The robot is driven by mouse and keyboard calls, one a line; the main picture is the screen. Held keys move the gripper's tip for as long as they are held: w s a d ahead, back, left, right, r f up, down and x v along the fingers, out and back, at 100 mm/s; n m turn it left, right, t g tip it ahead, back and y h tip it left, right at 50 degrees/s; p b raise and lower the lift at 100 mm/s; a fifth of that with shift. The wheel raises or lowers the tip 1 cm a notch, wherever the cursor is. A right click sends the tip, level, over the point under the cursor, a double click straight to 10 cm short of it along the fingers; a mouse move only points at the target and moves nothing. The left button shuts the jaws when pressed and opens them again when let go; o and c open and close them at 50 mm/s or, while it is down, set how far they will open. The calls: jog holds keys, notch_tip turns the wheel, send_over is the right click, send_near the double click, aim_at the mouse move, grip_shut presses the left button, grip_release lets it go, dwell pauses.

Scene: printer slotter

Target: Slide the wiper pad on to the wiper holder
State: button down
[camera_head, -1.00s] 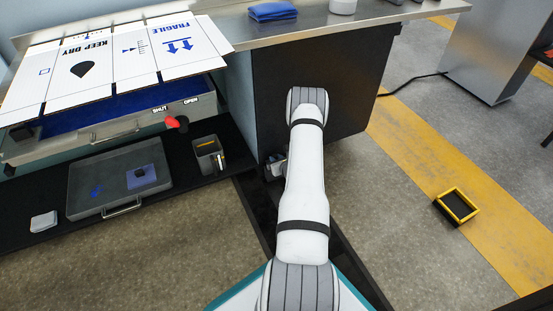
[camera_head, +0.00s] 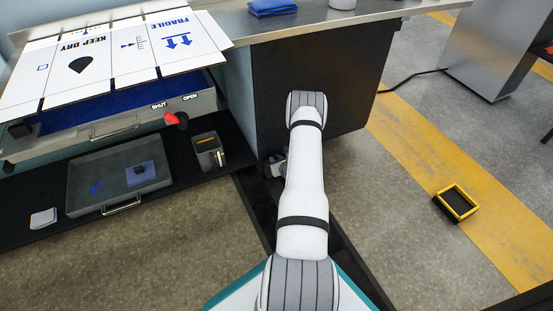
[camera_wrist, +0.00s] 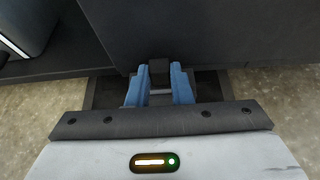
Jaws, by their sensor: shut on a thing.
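My gripper (camera_wrist: 159,76) has blue fingers pointing away from the wrist, towards a dark panel. It is shut on a small dark block (camera_wrist: 159,67), which may be the wiper pad; its shape is mostly hidden. A pale bar shows behind the block between the fingers. In the head view my gripper (camera_head: 272,166) is low beside the dark cabinet front, mostly hidden by my arm. I cannot make out the wiper holder for certain in either view.
A grey tray (camera_head: 88,190) with a blue square (camera_head: 141,173) lies on the black shelf at left. A yellow-rimmed bin (camera_head: 445,207) stands on the open floor at right.

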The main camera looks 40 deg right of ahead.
jog(key=shift+f, duration=0.7)
dwell(0.7)
jog(key=c, duration=1.2)
grip_release()
jog(key=p+v, duration=0.3)
jog(key=v, duration=0.4)
jog(key=shift+s+r+p, duration=0.2)
jog(key=shift+s+p, duration=0.15)
jog(key=shift+a, duration=0.1)
